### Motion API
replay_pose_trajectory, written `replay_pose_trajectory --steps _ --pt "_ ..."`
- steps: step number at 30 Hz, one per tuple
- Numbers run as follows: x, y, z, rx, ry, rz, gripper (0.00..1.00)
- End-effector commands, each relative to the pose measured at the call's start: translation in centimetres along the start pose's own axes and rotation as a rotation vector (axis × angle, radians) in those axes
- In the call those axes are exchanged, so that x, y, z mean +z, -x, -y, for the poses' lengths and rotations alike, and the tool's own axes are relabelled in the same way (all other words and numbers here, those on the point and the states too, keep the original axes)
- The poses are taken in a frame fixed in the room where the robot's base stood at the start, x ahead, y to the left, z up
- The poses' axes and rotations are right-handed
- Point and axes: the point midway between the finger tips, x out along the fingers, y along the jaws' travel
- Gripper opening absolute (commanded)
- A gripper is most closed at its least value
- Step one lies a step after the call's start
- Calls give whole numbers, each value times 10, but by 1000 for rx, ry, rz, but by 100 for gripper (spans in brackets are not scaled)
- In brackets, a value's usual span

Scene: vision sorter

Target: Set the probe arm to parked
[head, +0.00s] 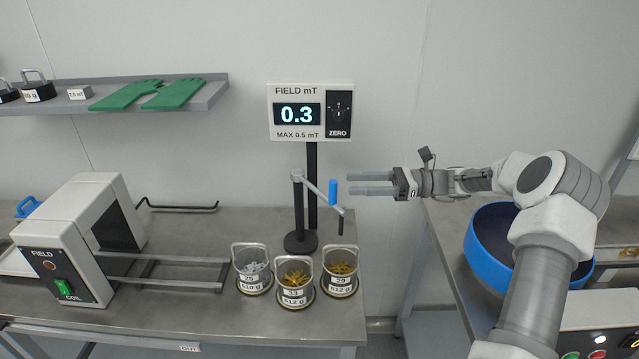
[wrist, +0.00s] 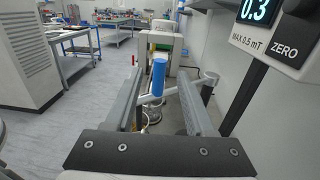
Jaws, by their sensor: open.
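The probe arm (head: 314,190) is a grey bar on a dark upright post (head: 299,215) with a round base. It slopes down to the right and carries a blue upright handle (head: 333,192) near its outer end. My gripper (head: 349,183) is open, level, and just right of the blue handle, pointing left at it. In the wrist view the blue handle (wrist: 158,77) stands between the lines of the two open fingers (wrist: 160,90), toward their tips. No contact shows. The field meter (head: 310,111) above reads 0.3.
Several labelled pots stand below the probe, one of them a pot of yellow pieces (head: 340,270). The coil unit (head: 75,240) with rails is at left. A blue bowl (head: 480,255) sits at right under my arm. The wall shelf (head: 205,98) is upper left.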

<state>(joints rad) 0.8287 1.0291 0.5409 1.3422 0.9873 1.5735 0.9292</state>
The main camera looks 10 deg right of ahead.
Motion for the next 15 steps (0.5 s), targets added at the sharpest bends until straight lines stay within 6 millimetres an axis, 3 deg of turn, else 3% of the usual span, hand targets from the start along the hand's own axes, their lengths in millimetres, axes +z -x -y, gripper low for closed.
replay_pose_trajectory --steps 3,9,15 --pt "1 -28 -1 4 -1 -1 55" --pt "0 -66 -1 3 -2 -1 55" --pt "0 -88 0 1 0 -1 55"
